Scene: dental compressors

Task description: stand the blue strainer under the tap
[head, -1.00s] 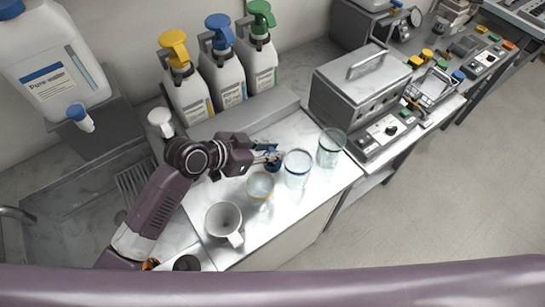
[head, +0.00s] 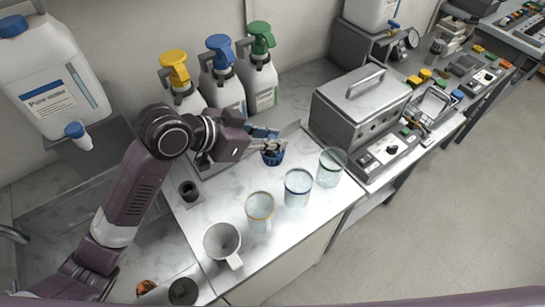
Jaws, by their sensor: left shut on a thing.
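My left gripper (head: 268,146) is shut on the blue strainer (head: 273,158), a small dark-blue basket-like piece. It is over the back of the white counter, behind the glasses. Whether the strainer touches the counter is hard to tell. A white water container (head: 50,75) with a blue-capped tap (head: 75,131) stands at the upper left, far to the left of the strainer. A metal faucet (head: 12,234) also shows at the left edge. My right gripper is out of view.
Three glasses (head: 260,210) (head: 298,187) (head: 331,167) and a white mug (head: 221,241) line the counter's front. Pump bottles (head: 222,80) stand behind. A metal box (head: 360,105) is at right.

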